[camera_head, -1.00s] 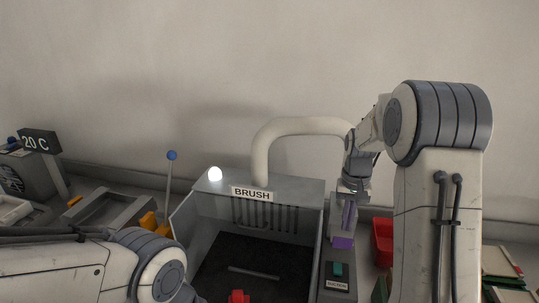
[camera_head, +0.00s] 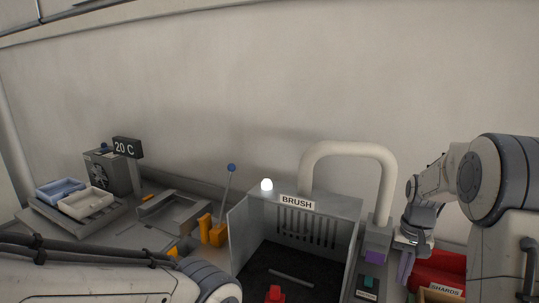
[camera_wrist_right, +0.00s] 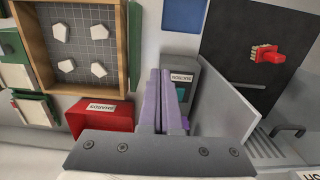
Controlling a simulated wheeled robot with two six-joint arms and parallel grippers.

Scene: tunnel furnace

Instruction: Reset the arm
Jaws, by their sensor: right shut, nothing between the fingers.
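My right gripper (camera_head: 404,268) points down at the right of the head view, between the brush box and the red bin. Its purple fingers lie together, shut and empty; they also show in the right wrist view (camera_wrist_right: 160,78). My right arm comes in from the right edge. My left arm lies across the lower left of the head view, and its gripper is out of view.
The BRUSH box (camera_head: 345,211) holds a red brush (camera_wrist_right: 268,54). A red SHARDS bin (camera_wrist_right: 100,123) and a wooden-framed tray (camera_wrist_right: 130,14) with several white pieces are near the right gripper. A white pipe (camera_head: 347,150) arches behind. A small control box (camera_head: 367,284) stands between.

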